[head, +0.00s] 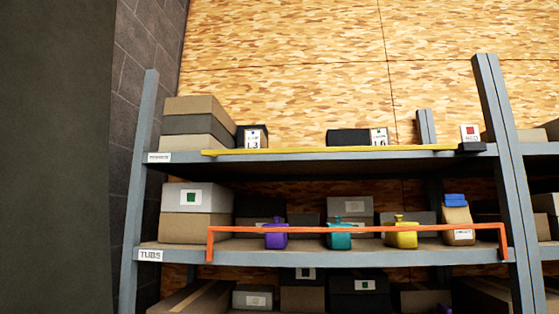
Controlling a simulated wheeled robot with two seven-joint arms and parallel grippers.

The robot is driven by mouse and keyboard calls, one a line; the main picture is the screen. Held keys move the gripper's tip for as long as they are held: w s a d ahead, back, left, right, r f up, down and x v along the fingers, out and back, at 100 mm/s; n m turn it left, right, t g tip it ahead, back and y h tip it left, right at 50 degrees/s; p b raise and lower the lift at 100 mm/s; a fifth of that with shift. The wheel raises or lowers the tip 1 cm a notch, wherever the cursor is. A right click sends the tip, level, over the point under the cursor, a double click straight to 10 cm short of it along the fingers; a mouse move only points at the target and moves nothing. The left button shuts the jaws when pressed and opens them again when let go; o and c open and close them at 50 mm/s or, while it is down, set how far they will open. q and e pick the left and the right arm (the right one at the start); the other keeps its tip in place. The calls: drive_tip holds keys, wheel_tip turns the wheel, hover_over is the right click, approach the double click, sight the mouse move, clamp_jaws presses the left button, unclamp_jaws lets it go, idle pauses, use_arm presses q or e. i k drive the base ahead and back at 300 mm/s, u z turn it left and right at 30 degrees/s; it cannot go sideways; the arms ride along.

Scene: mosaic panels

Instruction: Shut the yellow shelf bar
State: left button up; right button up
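The yellow shelf bar (330,151) runs along the front of the upper shelf (300,163). It lies almost level, from a free left end near the stacked boxes to a dark bracket (472,147) by the right post. Its left end is short of the left post. I cannot tell whether it is latched. Neither my left nor my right gripper is in the head view.
An orange bar (350,229) spans the shelf below, in front of purple (276,236), teal (339,236) and yellow (401,234) containers. Stacked boxes (197,123) stand on the upper shelf's left. Grey posts (139,200) frame the rack; a dark surface fills the far left.

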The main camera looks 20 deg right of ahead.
sight(436, 148)
drive_tip(key=i, duration=0.8)
drive_tip(key=z, duration=0.95)
drive_tip(key=i, duration=0.4)
drive_tip(key=u, duration=0.55)
